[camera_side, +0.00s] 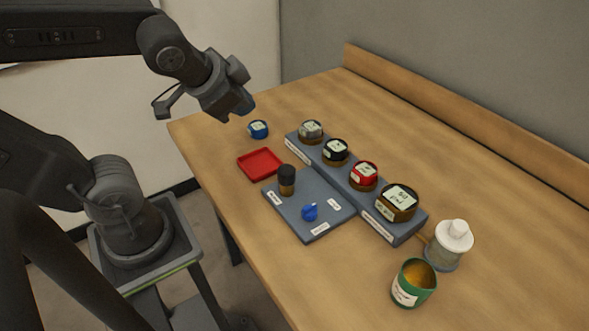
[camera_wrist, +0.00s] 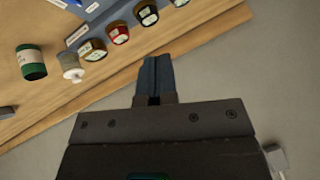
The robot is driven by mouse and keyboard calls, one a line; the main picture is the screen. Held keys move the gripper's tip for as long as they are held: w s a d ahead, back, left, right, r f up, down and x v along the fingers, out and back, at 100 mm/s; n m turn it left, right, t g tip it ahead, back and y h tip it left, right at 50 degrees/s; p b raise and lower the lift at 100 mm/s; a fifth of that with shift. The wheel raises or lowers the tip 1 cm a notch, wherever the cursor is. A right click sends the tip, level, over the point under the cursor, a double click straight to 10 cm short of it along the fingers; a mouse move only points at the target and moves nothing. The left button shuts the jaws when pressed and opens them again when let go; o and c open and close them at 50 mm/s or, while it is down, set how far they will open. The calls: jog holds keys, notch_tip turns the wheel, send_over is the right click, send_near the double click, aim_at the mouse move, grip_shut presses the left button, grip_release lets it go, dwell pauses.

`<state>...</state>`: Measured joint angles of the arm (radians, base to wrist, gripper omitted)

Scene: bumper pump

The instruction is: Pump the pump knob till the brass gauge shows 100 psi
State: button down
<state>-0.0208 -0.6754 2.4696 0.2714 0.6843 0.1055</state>
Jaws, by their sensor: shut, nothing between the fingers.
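The brass gauge (camera_side: 397,203) is the nearest of the gauges on the grey-blue rack (camera_side: 405,227); its pale display has dark characters too small to read surely. It also shows in the wrist view (camera_wrist: 92,50). A white knob (camera_side: 456,237) tops a clear grey cylinder just beyond the rack's near end, and also shows in the wrist view (camera_wrist: 75,74). A black knob (camera_side: 286,173) with a brass-coloured lower part stands on the flat panel. I cannot tell surely which is the pump knob. My gripper (camera_side: 246,106) is shut and empty, high over the table's far left, apart from both.
Silver (camera_side: 311,130), black (camera_side: 336,150) and red (camera_side: 364,174) gauges share the rack. A blue dial (camera_side: 309,212) is on the panel (camera_side: 324,228). A red tray (camera_side: 261,163), loose blue gauge (camera_side: 258,129) and green can (camera_side: 414,284) stand nearby. The table's right side is clear.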

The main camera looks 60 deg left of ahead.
jog(key=w+a+r+m+t+y, duration=0.1)
jog(key=w+a+r+m+t, duration=0.2)
jog(key=w+m, duration=0.4)
jog(key=m+g+h, duration=0.5)
jog(key=m+h, duration=0.5)
jog(key=m, duration=1.7)
send_over(286, 168)
notch_tip(286, 168, down, 8)
jog(key=shift+f, duration=0.15)
jog(key=shift+t, duration=0.3)
jog(key=shift+f, duration=4.35)
jog(key=shift+f, duration=0.15)
jog(key=shift+f, duration=0.25)
